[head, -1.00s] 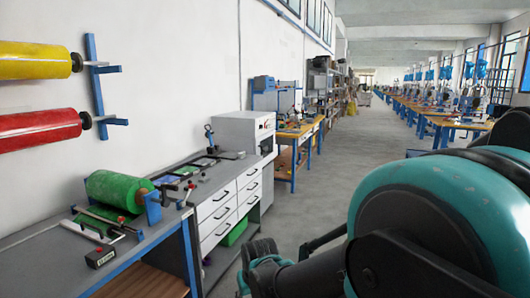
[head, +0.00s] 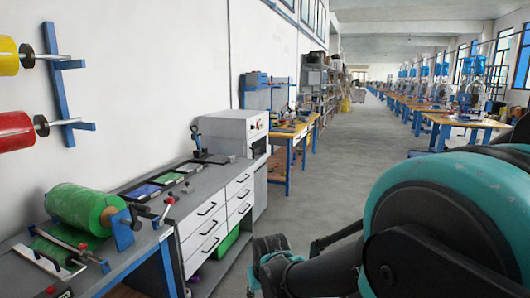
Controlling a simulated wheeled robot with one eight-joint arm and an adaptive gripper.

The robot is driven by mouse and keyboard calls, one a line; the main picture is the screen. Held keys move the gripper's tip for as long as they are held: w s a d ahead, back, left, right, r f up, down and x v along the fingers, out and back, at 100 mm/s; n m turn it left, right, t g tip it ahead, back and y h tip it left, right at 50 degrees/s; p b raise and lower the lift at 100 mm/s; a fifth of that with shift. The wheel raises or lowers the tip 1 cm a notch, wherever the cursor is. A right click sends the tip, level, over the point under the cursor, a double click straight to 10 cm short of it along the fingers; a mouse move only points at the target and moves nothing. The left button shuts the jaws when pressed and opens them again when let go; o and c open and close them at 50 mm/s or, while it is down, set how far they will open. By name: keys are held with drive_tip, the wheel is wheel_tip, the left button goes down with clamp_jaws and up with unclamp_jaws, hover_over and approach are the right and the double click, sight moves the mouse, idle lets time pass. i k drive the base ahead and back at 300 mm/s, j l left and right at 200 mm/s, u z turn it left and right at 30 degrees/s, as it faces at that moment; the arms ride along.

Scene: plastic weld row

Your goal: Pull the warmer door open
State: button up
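A light grey box-shaped unit (head: 226,133) stands at the far end of the grey bench by the left wall. It looks like the warmer. Its front faces right and is seen at a steep angle, with small controls near the top and a darker panel below. The panel looks closed, but this is too small to be sure. My gripper (head: 268,262) is low in the middle of the picture, in front of the drawers and well short of the unit, touching nothing I can see. My teal and black arm fills the lower right. The fingertips are not clear.
The bench has white drawers (head: 212,222) with black handles, and a green bin (head: 226,243) below. A green film roll (head: 85,208) sits on the near bench. A blue-framed wooden table (head: 292,140) stands beyond. The grey aisle floor (head: 345,165) is clear.

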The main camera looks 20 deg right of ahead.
sight(247, 142)
drive_tip(key=i+l+z, duration=0.2)
drive_tip(key=i+l, duration=0.25)
drive_tip(key=i, duration=0.5)
drive_tip(key=i+l+z, duration=0.25)
drive_tip(key=i, duration=0.75)
drive_tip(key=i+l+z, duration=0.2)
drive_tip(key=i, duration=0.8)
